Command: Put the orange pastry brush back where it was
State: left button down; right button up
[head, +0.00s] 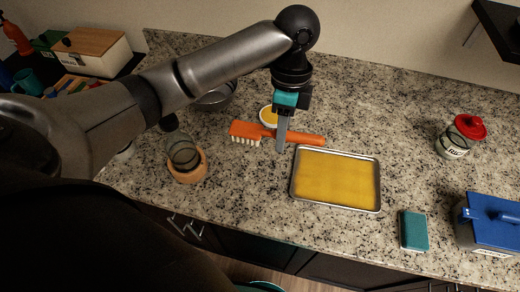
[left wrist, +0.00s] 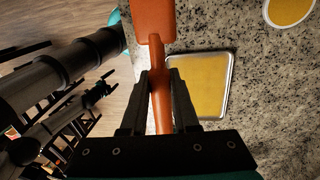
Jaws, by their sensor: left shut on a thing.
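The orange pastry brush (head: 243,129) is level above or on the counter, its pale bristles pointing down at the left end and its handle pointing right. My left gripper (head: 282,139) is shut on its handle from above. The left wrist view shows the handle (left wrist: 159,95) between the two fingers (left wrist: 160,78), with the wide head (left wrist: 153,18) beyond them. I cannot tell whether the bristles touch the counter. A tray of yellow liquid (head: 337,178) lies just right of the brush, and a small bowl of yellow (head: 268,116) stands behind it.
A wooden cup with a glass (head: 187,165) stands front left, and a dark pot (head: 215,97) is behind my arm. A teal sponge (head: 413,230), a blue-lidded box (head: 490,225) and a red-lidded jar (head: 459,137) are at the right. The counter behind the tray is clear.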

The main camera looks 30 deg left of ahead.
pick_arm(q)
jog(key=b, duration=0.1)
send_over(275, 187)
jog(key=f, duration=1.4)
jog(key=shift+w+f, duration=0.25)
jog(key=shift+w, duration=0.15)
jog(key=shift+f+b, duration=0.4)
jog(key=shift+f, duration=1.8)
jog(key=shift+f, duration=0.15)
jog(key=c, duration=0.7)
grip_release()
jog(key=r, duration=0.4)
jog(key=w+r, duration=0.1)
jog(key=r, duration=0.3)
jog(key=w+r, duration=0.1)
jog(key=r, duration=0.3)
jog(key=shift+w+a+r, duration=0.1)
jog(key=shift+a+r, duration=0.05)
jog(key=shift+a, duration=0.2)
